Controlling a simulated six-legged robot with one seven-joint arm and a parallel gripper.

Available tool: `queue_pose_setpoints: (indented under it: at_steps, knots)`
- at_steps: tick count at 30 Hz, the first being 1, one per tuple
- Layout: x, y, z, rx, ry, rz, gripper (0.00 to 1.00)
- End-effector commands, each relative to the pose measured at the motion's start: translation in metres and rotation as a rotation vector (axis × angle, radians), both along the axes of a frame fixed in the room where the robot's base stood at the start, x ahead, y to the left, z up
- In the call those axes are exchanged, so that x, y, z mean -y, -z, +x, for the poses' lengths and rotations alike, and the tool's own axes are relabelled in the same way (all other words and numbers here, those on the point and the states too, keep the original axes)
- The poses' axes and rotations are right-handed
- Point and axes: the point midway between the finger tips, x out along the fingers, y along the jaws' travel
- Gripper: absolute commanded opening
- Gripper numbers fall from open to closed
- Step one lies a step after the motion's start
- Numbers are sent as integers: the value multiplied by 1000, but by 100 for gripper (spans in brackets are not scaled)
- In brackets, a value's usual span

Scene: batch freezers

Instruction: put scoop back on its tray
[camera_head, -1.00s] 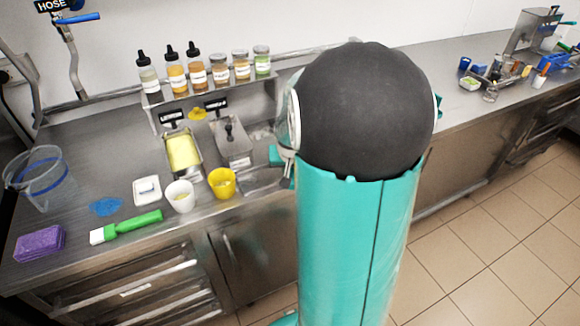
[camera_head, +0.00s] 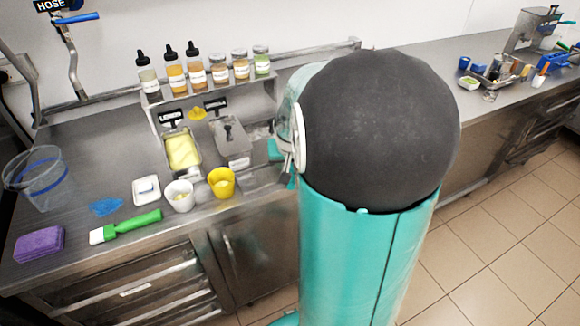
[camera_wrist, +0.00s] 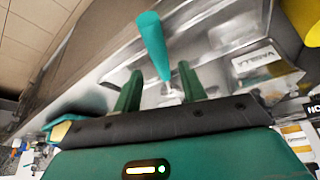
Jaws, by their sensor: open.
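The scoop (camera_wrist: 152,42) shows a teal handle in the wrist view, with a narrow metal neck running down between my fingers. My gripper (camera_wrist: 161,69) is open, with one dark green finger on each side of the neck. I cannot tell whether either finger touches it. The scoop's bowl is not clearly visible. Shiny metal surfaces lie beneath it, and I cannot make out which is its tray. In the head view my arm covers much of this area, and I cannot pick out the scoop for certain.
A metal tub labelled vanilla (camera_wrist: 258,62) is right of the scoop; in the head view it stands beside a yellow-filled tub (camera_head: 183,149). A yellow cup (camera_head: 222,183), white cup (camera_head: 180,196), green brush (camera_head: 130,225) and purple sponge (camera_head: 39,243) are near the counter's front.

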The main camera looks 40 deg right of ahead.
Motion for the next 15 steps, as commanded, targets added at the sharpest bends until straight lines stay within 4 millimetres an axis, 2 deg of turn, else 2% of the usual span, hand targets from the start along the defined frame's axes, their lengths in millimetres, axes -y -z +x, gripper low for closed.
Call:
queue_pose_setpoints:
  at_steps: [1, 9, 15]
  knots:
    - [-3, -11, -3, 4, -1, -3, 42]
    - [-17, -61, -21, 4, 0, -2, 42]
    - [-23, -80, -28, 1, 0, 0, 42]
